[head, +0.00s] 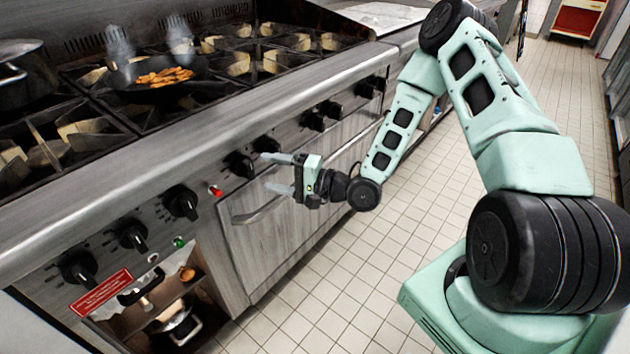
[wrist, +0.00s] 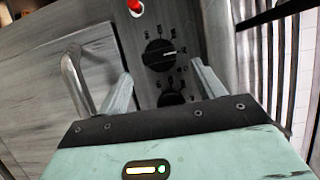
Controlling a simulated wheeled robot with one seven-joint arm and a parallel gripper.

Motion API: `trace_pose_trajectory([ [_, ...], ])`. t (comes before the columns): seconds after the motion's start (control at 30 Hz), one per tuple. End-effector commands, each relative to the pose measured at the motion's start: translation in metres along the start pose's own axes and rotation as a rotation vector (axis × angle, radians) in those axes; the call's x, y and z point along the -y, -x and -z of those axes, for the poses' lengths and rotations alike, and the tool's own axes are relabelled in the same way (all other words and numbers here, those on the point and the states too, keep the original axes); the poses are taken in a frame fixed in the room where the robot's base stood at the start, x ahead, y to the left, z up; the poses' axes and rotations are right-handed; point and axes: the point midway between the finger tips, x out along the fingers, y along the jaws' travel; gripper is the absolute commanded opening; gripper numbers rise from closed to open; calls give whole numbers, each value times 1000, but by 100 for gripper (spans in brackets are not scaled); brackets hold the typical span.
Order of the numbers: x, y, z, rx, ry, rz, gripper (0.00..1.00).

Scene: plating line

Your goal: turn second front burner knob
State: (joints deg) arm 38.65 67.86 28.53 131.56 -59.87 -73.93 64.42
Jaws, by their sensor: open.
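A row of black burner knobs runs along the stove's front panel. In the head view, one knob (head: 238,165) sits just right of the red light, with another knob (head: 266,146) close beside it. My gripper (head: 272,173) is open and empty in front of this pair, its fingers pointing at the panel. In the wrist view, the knob near the red light (wrist: 158,55) lies ahead between the two fingers, apart from them. The second knob (wrist: 172,98) is partly hidden by my gripper (wrist: 161,75). I cannot tell for sure which knob is the second front burner's.
A red light (head: 214,190) and several other knobs (head: 181,203) share the panel. An oven door handle (head: 258,212) sticks out below my gripper. A steaming pan (head: 160,78) stands on the burners. The tiled floor (head: 385,270) is clear.

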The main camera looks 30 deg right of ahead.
Motion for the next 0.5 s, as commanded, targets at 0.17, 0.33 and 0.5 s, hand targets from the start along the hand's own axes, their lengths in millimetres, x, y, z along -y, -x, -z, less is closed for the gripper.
trace_pose_trajectory([
  [0.17, -1, 44, 2, -4, -1, -2, 68],
  [0.33, -1, 79, 1, -4, -1, -1, 68],
  [0.5, 0, 102, 1, -2, 0, -1, 68],
])
